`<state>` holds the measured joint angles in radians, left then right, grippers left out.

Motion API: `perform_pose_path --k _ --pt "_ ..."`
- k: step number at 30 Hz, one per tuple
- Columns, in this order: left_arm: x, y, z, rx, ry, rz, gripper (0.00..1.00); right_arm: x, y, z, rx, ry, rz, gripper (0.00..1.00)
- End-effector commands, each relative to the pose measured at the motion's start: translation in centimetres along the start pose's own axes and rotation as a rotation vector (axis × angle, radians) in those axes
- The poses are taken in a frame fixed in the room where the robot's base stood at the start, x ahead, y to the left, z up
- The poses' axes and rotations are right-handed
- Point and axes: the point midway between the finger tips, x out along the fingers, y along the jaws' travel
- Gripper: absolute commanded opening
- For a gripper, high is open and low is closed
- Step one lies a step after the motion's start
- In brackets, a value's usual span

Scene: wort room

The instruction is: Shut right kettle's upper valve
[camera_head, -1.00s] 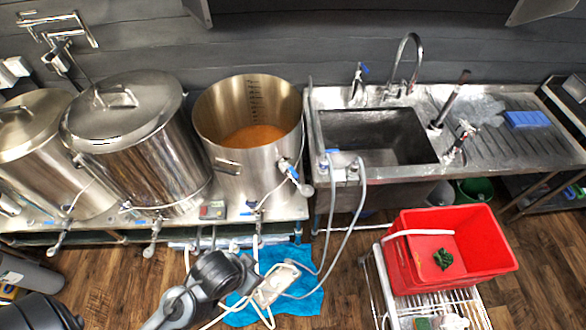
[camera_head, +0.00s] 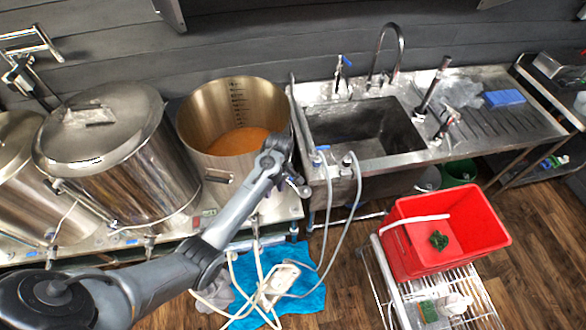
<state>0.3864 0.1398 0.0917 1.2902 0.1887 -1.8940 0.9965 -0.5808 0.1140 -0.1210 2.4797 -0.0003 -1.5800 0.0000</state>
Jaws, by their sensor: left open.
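The right kettle (camera_head: 190,135) is an open steel pot with orange-brown liquid in it. It stands on the steel bench left of the sink. Its upper valve is on the right front side; a small steel piece of it (camera_head: 303,190) shows beside my gripper. The valve's handle is mostly hidden by my gripper, so I cannot tell its position. My left arm reaches up from the lower left. My left gripper (camera_head: 276,158) is open at the kettle's right front wall, close to the upper valve. I cannot tell whether it touches the valve. My right gripper is not in view.
Two lidded kettles, the middle one (camera_head: 105,160) nearer, stand to the left. Grey hoses (camera_head: 330,215) hang right of the valve from the sink (camera_head: 350,128). A blue cloth (camera_head: 308,300) lies on the floor below. A red crate (camera_head: 470,225) sits on a white rack.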

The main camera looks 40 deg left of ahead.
Motion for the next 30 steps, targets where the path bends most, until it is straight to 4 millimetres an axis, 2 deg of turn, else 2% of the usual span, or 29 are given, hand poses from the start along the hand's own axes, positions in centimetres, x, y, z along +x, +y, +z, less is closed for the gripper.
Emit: perform_pose_path --k 1,4,6,10,14,30 --pt "-2.7 1.7 -0.6 -0.006 0.006 0.043 0.45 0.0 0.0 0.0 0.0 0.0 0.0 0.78" --pt "-7.1 4.0 -1.4 -0.01 0.021 0.116 0.45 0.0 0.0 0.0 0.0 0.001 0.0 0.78" --pt "-9.4 5.0 -1.7 -0.01 0.03 0.153 0.45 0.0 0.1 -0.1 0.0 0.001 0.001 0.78" --pt "-11.4 6.0 -2.0 -0.009 0.039 0.188 0.45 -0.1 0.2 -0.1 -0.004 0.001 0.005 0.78" --pt "-11.0 6.3 -2.1 -0.009 0.041 0.195 0.45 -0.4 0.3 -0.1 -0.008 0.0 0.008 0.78" --pt "-3.2 7.8 -2.4 -0.008 0.041 0.195 0.45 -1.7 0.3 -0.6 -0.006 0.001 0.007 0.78"
